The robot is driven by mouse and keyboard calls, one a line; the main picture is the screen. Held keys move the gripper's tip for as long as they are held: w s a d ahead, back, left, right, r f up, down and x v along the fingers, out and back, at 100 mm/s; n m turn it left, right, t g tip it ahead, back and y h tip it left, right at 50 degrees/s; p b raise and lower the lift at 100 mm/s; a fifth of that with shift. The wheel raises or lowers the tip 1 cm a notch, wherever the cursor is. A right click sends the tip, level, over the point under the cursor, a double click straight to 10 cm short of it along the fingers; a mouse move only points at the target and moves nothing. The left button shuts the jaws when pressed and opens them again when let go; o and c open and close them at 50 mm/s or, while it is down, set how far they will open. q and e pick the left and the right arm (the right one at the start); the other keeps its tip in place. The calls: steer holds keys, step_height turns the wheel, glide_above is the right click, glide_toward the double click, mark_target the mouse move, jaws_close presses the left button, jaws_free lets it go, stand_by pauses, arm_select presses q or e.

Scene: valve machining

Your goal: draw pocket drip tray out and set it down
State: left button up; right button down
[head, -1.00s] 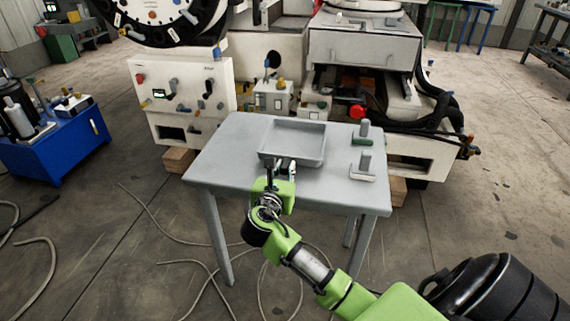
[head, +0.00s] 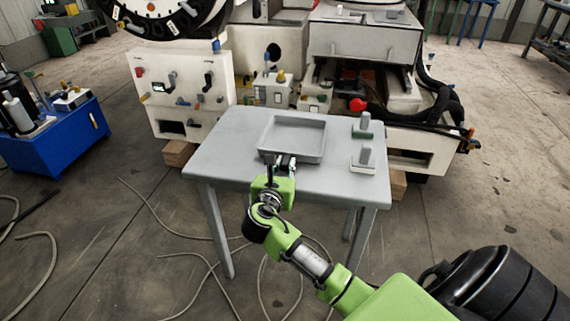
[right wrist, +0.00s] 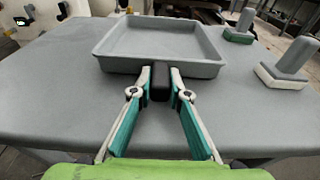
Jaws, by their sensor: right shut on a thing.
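The drip tray (head: 294,138) is a shallow grey rectangular pan on or just above the grey table (head: 225,145). I cannot tell whether its bottom touches the tabletop. It looks level and empty. In the right wrist view the tray (right wrist: 160,46) shows a dark handle (right wrist: 160,84) on its near side. My right gripper (head: 279,160) is at the tray's near side; in the right wrist view its fingertips (right wrist: 160,80) are shut on the handle. My left gripper is not in view.
Two grey upright-handled blocks, one with a green base (head: 362,127) and one with a pale base (head: 363,162), stand on the table's right side. A large white machine (head: 186,95) stands behind the table. The table's left part is bare. A blue unit (head: 60,140) stands at far left.

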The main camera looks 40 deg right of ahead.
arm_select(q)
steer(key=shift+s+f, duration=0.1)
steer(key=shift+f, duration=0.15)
arm_select(e)
steer(key=shift+f, duration=0.1)
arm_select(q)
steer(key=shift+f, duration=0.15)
arm_select(e)
steer(key=c, duration=1.8)
jaws_free()
steer(key=shift+f, duration=0.15)
steer(key=shift+c, duration=0.2)
steer(key=shift+s+a, duration=0.1)
steer(key=shift+a, duration=0.05)
steer(key=v, duration=1.1)
steer(key=shift+s+a, duration=0.2)
steer(key=shift+s, duration=0.1)
